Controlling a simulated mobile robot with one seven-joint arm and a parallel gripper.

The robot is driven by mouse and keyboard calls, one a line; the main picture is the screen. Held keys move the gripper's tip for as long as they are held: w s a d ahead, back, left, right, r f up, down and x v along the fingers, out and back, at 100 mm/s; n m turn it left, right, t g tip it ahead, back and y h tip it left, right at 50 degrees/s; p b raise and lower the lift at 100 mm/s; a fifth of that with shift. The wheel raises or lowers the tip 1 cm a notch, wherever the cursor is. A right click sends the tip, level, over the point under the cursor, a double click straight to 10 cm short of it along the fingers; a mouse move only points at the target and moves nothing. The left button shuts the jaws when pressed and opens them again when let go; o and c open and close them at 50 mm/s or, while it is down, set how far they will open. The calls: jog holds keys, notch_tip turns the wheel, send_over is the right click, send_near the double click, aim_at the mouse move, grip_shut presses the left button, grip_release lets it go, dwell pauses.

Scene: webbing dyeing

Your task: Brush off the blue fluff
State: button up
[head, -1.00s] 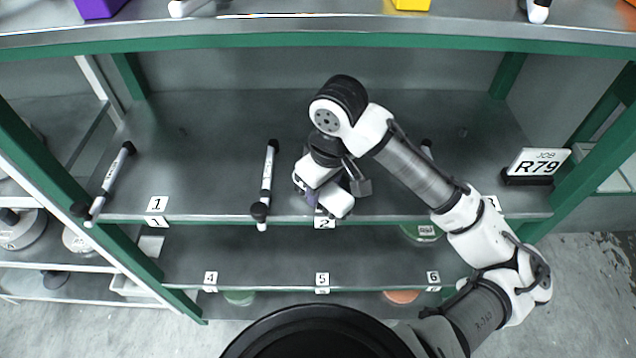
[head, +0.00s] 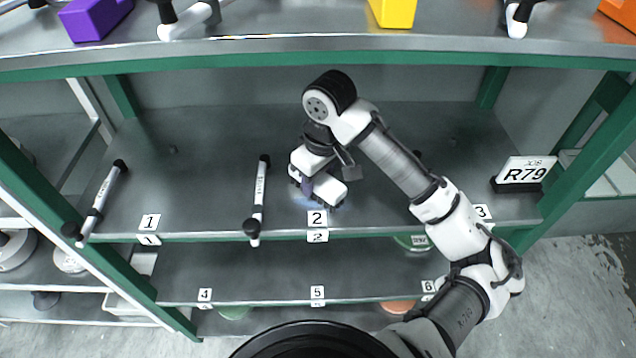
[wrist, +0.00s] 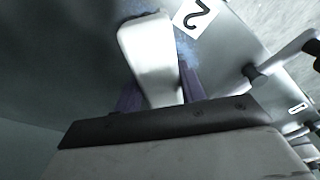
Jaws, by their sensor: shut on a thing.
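My gripper (head: 307,187) is over the middle shelf, just behind the label 2 (head: 317,217). Its two purple fingers are closed on a white brush-like block (head: 329,189) with a dark underside. The same white block (wrist: 153,60) shows between the fingers in the wrist view. The blue fluff (wrist: 187,48) is a faint speckled patch on the grey shelf, beside the block and near the label 2. In the head view a faint bluish patch shows under and around the block; the rest is hidden. I cannot tell whether the block touches the shelf.
Black-and-white handled tools lie left of my gripper, one near the label 2 (head: 259,200) and one by the label 1 (head: 102,203). The upper shelf (head: 300,45) overhangs. Bare shelf lies between the tools.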

aim_at(336, 183)
jog(key=shift+w, duration=0.9)
jog(key=shift+s+d+f, duration=0.1)
jog(key=shift+d, duration=0.75)
jog(key=shift+s+p, duration=0.55)
jog(key=shift+s, duration=3.2)
jog(key=shift+d, duration=0.95)
jog(key=shift+w+p, duration=0.5)
jog(key=shift+w, duration=3.3)
